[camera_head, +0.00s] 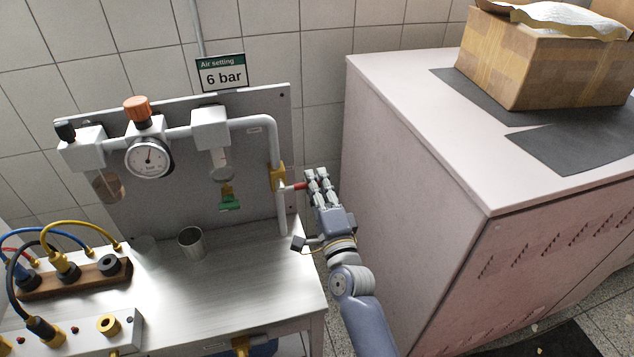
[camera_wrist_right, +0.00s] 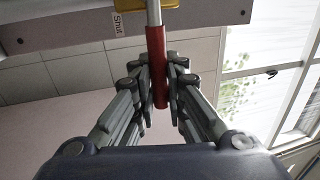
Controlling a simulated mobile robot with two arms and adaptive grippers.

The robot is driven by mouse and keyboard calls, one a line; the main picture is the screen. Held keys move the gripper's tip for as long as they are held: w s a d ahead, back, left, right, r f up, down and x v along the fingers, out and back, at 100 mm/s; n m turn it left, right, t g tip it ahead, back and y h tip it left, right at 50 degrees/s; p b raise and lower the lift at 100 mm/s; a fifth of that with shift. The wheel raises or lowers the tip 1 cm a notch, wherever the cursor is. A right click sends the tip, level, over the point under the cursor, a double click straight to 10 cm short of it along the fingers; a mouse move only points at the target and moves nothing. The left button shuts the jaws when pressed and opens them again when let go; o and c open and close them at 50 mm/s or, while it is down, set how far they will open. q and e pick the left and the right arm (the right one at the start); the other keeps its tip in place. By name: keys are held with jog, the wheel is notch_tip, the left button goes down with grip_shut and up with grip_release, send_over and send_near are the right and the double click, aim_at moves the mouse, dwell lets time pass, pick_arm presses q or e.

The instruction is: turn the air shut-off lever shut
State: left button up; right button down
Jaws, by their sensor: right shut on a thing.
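The air shut-off lever has a red handle (camera_head: 299,186) that sticks out to the right from a brass valve (camera_head: 277,178) on the grey vertical pipe. My right gripper (camera_head: 314,184) is at the lever from the right, its fingers on the red handle. In the right wrist view the red sleeve (camera_wrist_right: 156,65) lies between the two fingers of my right gripper (camera_wrist_right: 158,90), which are shut on it. A "Shut" label (camera_wrist_right: 129,22) shows near the valve there. My left gripper is not in view.
The grey panel carries a pressure gauge (camera_head: 149,157) and an orange knob (camera_head: 137,108). A metal cup (camera_head: 190,242) stands on the bench. A large pale cabinet (camera_head: 420,180) stands close to the right of my right arm, with a cardboard box (camera_head: 540,72) on top.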

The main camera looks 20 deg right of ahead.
jog(key=c, duration=1.8)
grip_release()
jog(key=shift+f, duration=0.3)
jog(key=shift+o, duration=1)
jog(key=shift+r, duration=0.15)
jog(key=shift+s, duration=0.1)
jog(key=s+f, duration=0.2)
jog(key=s, duration=0.9)
jog(key=shift+s+f, duration=0.2)
jog(key=shift+s, duration=0.15)
